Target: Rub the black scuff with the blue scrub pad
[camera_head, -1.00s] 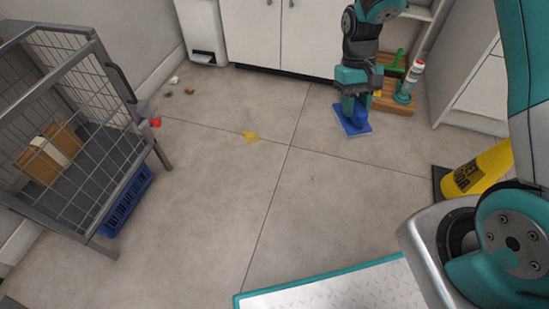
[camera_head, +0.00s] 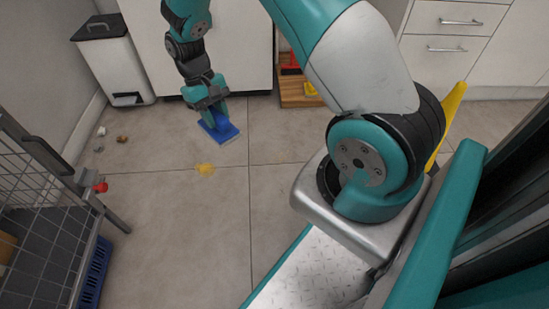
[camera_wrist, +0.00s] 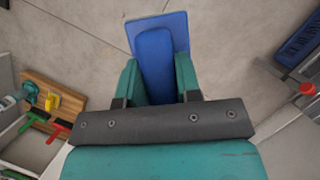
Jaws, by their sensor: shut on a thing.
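My gripper (camera_head: 212,113) is shut on the blue scrub pad (camera_head: 224,132), with the flat blue face pointing down low over the grey floor. I cannot tell if the pad touches the floor. In the wrist view the pad (camera_wrist: 178,22) sticks out beyond my gripper (camera_wrist: 158,78), its raised grip between the two teal fingers. A yellow stain (camera_head: 205,169) lies on the tiles just in front of the pad in the head view. I cannot make out a black scuff for certain; the pad and arm hide part of the floor.
A wire cart (camera_head: 40,150) with a red knob (camera_head: 100,187) stands at left, a blue crate (camera_head: 93,272) under it. Small debris (camera_head: 122,139) lies near the white bin (camera_head: 118,70). A wooden tool board (camera_head: 300,95) stands against the cabinets. Mid-floor is open.

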